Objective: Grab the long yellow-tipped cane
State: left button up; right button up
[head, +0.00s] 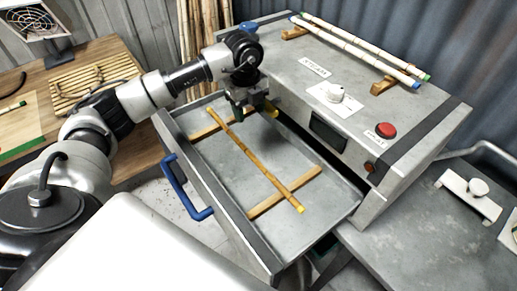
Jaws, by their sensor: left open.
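A long tan cane (250,155) lies diagonally in the pulled-out metal drawer (318,215), across two wooden strips. Its near end at the lower right has a yellow tip (300,209). My left gripper (248,112) is open and empty above the far part of the drawer, to the right of the cane's far end and apart from it. A small yellow patch shows just right of the gripper; I cannot tell what it belongs to. My right gripper is not in view.
The steam box (430,105) stands behind the drawer, with a knob and a red button (386,130). Pale canes (360,48) with blue and green tips rest on wooden supports on top. A blue handle (186,190) is on the drawer's front. A wooden bench (140,175) stands left.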

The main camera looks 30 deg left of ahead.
pick_arm(q)
notch_tip(320, 180, down, 4)
jog(key=b, duration=0.3)
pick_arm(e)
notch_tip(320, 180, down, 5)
pick_arm(q)
jog(key=p, duration=0.2)
send_over(248, 150)
jog(key=shift+y, duration=0.3)
notch_tip(248, 150, down, 6)
jog(key=shift+a+f, duration=0.1)
jog(key=shift+f+p, duration=0.4)
jog(key=shift+f, duration=0.15)
jog(key=shift+f+p, duration=0.3)
jog(key=shift+f, duration=0.05)
notch_tip(248, 150, down, 4)
jog(key=shift+r+p, duration=0.15)
jog(key=shift+p, duration=0.65)
jog(key=shift+w+f, duration=0.1)
jog(key=shift+f, duration=0.3)
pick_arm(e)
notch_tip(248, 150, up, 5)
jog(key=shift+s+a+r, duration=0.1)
pick_arm(q)
jog(key=shift+c, duration=0.4)
